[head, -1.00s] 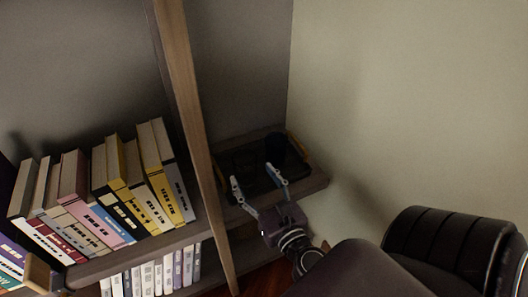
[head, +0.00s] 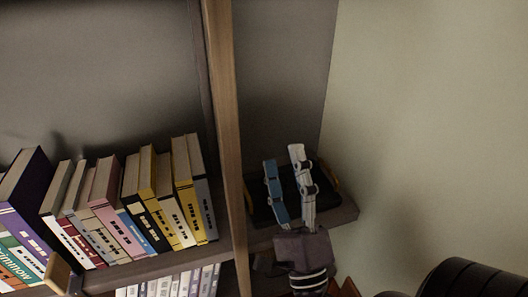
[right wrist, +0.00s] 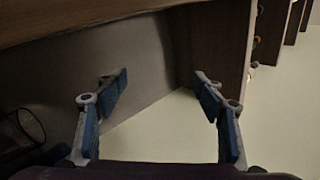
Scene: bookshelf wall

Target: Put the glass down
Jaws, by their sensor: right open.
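My right gripper (head: 283,158) is raised in front of the dark tray (head: 262,214) on the corner shelf, its fingers pointing up in the head view. In the right wrist view its blue-padded fingers (right wrist: 160,85) are spread apart with nothing between them. A dark see-through glass (right wrist: 24,130) shows at the left edge of that view, outside the fingers and apart from them. In the head view the fingers cover much of the tray, and I cannot make out the glass there. My left gripper is not in view.
A wooden upright (head: 224,120) stands just left of the tray, with a row of books (head: 140,205) beyond it. A pale wall (head: 420,130) closes the right side. A dark padded seat (head: 475,280) is at the lower right.

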